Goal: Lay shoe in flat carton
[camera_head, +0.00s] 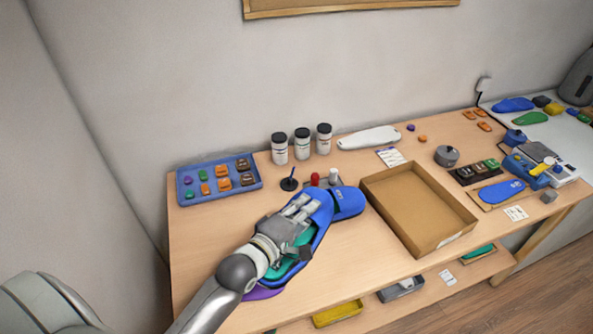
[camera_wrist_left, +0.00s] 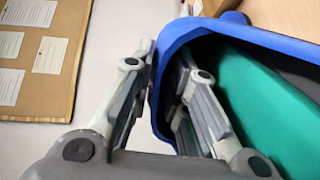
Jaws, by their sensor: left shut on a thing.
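The shoe (camera_head: 345,203) is blue with a green insole inside. My left gripper (camera_head: 300,212) is shut on the shoe's wall, over the front part of the table. In the left wrist view one finger is outside the blue rim (camera_wrist_left: 166,75) and the other is inside the opening, beside the green insole (camera_wrist_left: 255,95). The flat carton (camera_head: 448,194) is an open, shallow brown box on the table, right of the shoe. It looks empty. My right gripper is not in view.
A blue tray (camera_head: 184,196) of small coloured pieces stands at the back left. Three white jars (camera_head: 302,147) and a white insole shape (camera_head: 369,137) are along the back. A grey round thing (camera_head: 446,156) and a blue insole (camera_head: 501,191) lie right of the carton.

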